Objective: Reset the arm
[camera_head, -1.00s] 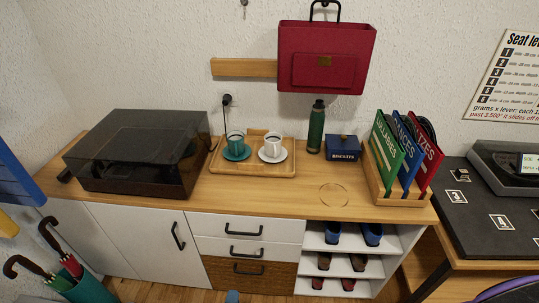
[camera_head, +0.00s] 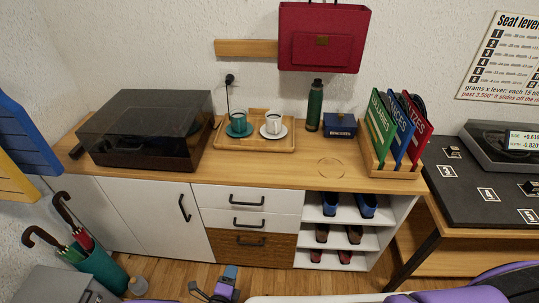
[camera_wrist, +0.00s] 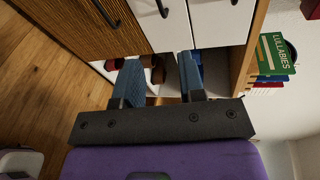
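My gripper (camera_wrist: 158,68) has two blue fingers that stand apart in the wrist view, with no object held between them. Beyond the gap lie the cabinet's open shoe shelves, some way off. In the head view my gripper (camera_head: 220,284) shows low at the bottom edge, in front of the sideboard (camera_head: 150,205) and above the wooden floor. My purple arm parts show along the bottom edge; much of the arm is out of frame.
The sideboard top carries a record player (camera_head: 146,128), a tray (camera_head: 254,146) with two cups, a green bottle (camera_head: 314,104), a blue box (camera_head: 340,125) and a record rack (camera_head: 392,170). An umbrella stand (camera_head: 103,269) is at lower left. A dark table (camera_head: 480,205) stands at right.

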